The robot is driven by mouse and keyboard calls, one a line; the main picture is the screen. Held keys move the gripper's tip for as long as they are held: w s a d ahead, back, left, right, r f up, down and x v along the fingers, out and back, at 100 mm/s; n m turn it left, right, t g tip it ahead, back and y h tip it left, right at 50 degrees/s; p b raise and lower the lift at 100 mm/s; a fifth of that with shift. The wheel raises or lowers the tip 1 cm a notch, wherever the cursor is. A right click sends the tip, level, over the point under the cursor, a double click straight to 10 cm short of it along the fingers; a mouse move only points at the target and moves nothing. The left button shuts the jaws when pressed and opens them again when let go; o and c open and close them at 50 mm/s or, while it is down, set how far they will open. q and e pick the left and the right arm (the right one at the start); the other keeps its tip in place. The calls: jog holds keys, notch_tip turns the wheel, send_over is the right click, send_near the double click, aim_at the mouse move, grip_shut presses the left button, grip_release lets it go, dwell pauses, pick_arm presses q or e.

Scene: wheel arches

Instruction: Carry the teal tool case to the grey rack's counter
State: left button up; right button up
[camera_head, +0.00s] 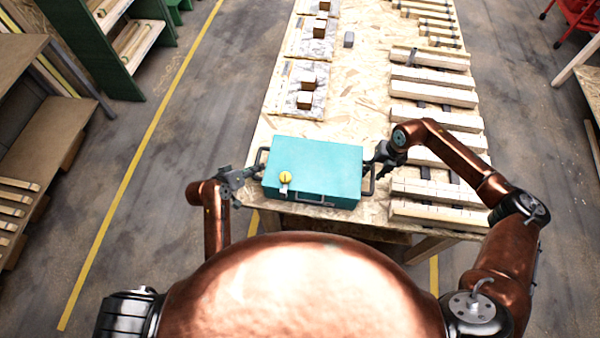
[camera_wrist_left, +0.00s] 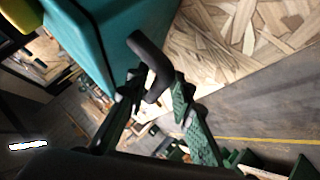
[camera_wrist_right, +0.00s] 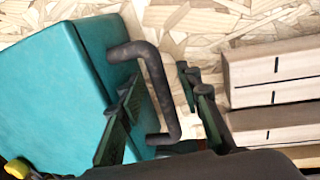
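My left gripper (camera_head: 256,171) is at the left side handle. In the left wrist view, its open fingers (camera_wrist_left: 158,88) stand on either side of that handle (camera_wrist_left: 152,62). My right gripper (camera_head: 376,163) is at the right side handle. In the right wrist view, its open fingers (camera_wrist_right: 160,85) straddle the handle bar (camera_wrist_right: 163,92). The rack with the brown counter (camera_head: 50,140) stands at the left.
The worktable (camera_head: 355,95) carries wood blocks (camera_head: 435,90) along its right side and small boards with blocks (camera_head: 303,85) at its left. A green shelf (camera_head: 110,40) stands at the upper left. Clear floor with a yellow line (camera_head: 140,160) lies between table and rack.

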pick_arm(q)
jog(key=shift+d+f, duration=0.1)
pick_arm(e)
jog(key=shift+f, duration=0.2)
pick_arm(q)
jog(key=shift+w, duration=0.1)
jog(key=shift+c, duration=0.6)
pick_arm(e)
jog(key=shift+c, duration=0.5)
pick_arm(q)
grip_shut()
pick_arm(e)
jog(key=c, duration=0.5)
grip_shut()
jog(key=shift+w+r, duration=0.1)
jog(key=shift+r, duration=0.1)
